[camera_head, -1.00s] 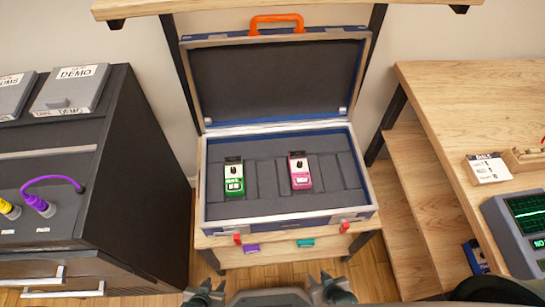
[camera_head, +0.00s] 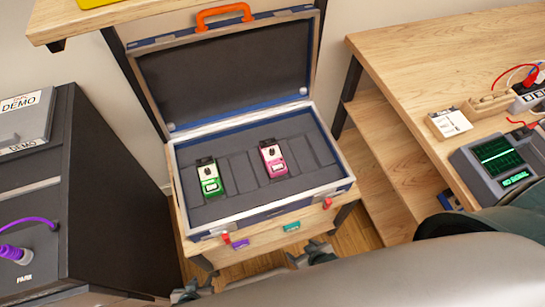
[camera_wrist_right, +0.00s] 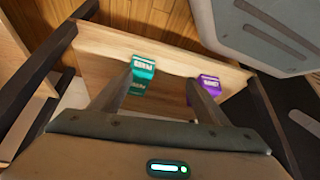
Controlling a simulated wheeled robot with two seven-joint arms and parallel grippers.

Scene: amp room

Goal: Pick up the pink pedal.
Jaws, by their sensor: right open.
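The pink pedal (camera_head: 273,161) stands in the open blue case (camera_head: 262,212), in a slot right of the green pedal (camera_head: 210,178). My right gripper (camera_head: 315,253) is below and in front of the case, apart from the pink pedal. In the right wrist view its two fingers are spread with nothing between them (camera_wrist_right: 160,82). The pink pedal is not visible in that view.
The case lid stands open behind, with an orange handle (camera_head: 224,15). A purple label (camera_head: 240,244) and a teal label (camera_head: 291,226) are on the wooden stand's front. A dark cabinet (camera_head: 110,210) is at left; a wooden desk (camera_head: 430,60) with a scope (camera_head: 500,165) is at right.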

